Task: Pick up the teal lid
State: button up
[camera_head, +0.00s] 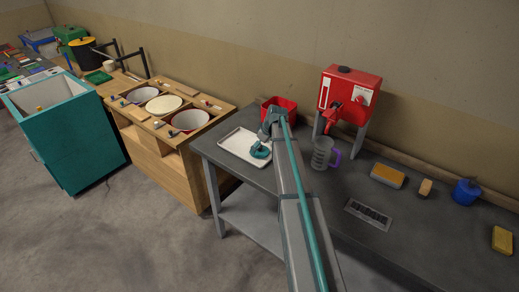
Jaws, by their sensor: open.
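A small round teal piece, which looks like the teal lid (259,152), is at the right part of a white tray (232,143) on the dark workbench. My arm reaches over the bench from the lower right and bends down at its end. My gripper (263,138) points down just above the teal piece, at the tray's right side. It is open. The fingers are small and partly merge with the teal piece, so I cannot tell whether they touch it.
A red bin (279,104) stands behind my gripper. A red machine (348,95) on grey legs and a clear jug (322,153) with a purple handle stand to the right. A blue can (466,192) is farther right. A wooden counter (165,148) stands left.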

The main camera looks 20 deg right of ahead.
jog(key=shift+f, duration=0.2)
jog(key=c, duration=1.7)
jog(key=shift+s, duration=0.1)
jog(key=shift+c, duration=0.7)
jog(key=shift+f, duration=0.1)
